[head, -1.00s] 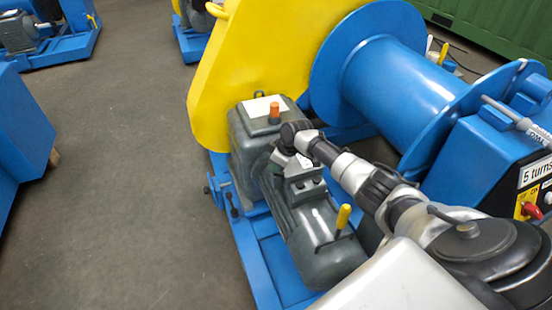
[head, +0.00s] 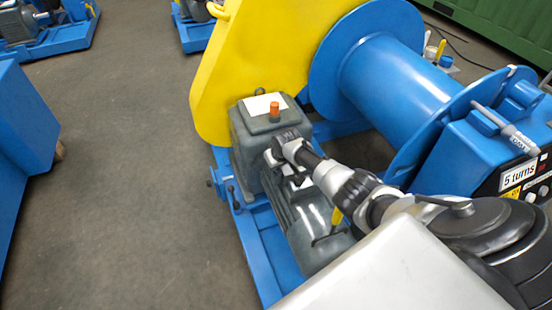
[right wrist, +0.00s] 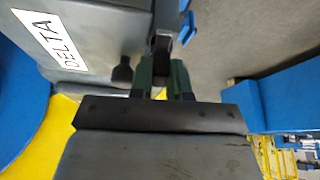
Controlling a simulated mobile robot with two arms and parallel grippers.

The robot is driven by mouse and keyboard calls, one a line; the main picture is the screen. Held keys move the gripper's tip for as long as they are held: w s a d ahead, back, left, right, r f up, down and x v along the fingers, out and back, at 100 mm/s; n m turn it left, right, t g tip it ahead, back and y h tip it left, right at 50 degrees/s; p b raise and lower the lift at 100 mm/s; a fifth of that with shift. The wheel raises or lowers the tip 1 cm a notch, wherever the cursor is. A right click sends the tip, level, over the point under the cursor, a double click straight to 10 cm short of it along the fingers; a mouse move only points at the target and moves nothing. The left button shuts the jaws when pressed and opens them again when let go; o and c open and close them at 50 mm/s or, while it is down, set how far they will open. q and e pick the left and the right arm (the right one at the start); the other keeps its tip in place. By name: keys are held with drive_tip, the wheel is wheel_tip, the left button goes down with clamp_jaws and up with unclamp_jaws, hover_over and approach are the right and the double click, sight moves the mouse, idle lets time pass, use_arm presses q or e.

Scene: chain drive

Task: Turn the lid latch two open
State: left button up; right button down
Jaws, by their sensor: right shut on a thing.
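My right arm reaches in from the right over the grey motor (head: 318,240) and gearbox (head: 252,135) of the blue machine. Its right gripper (head: 275,160) is at the gearbox's near right side, partly hidden behind my wrist in the head view. In the right wrist view, the gripper's dark green fingers (right wrist: 162,78) are shut on a dark upright handle (right wrist: 164,28), which looks like the lid latch. The latch is close beside the grey box labelled DELTA (right wrist: 62,42). In the head view I cannot make the latch out. My left gripper is not in view.
A yellow guard (head: 250,55) rises behind the gearbox. A large blue drum (head: 400,85) and a control box labelled 5 turns (head: 519,173) stand to the right. A yellow-handled lever (head: 336,217) is close under my arm. Floor (head: 130,170) to the left is clear.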

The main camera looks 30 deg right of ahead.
drive_tip(key=shift+w+r+m+h+p, duration=0.15)
drive_tip(key=shift+m+h+p, duration=0.25)
drive_tip(key=shift+m, duration=0.5)
drive_tip(key=c, duration=1.1)
unclamp_jaws()
drive_tip(key=shift+s+d, duration=0.1)
drive_tip(key=shift+s, duration=0.1)
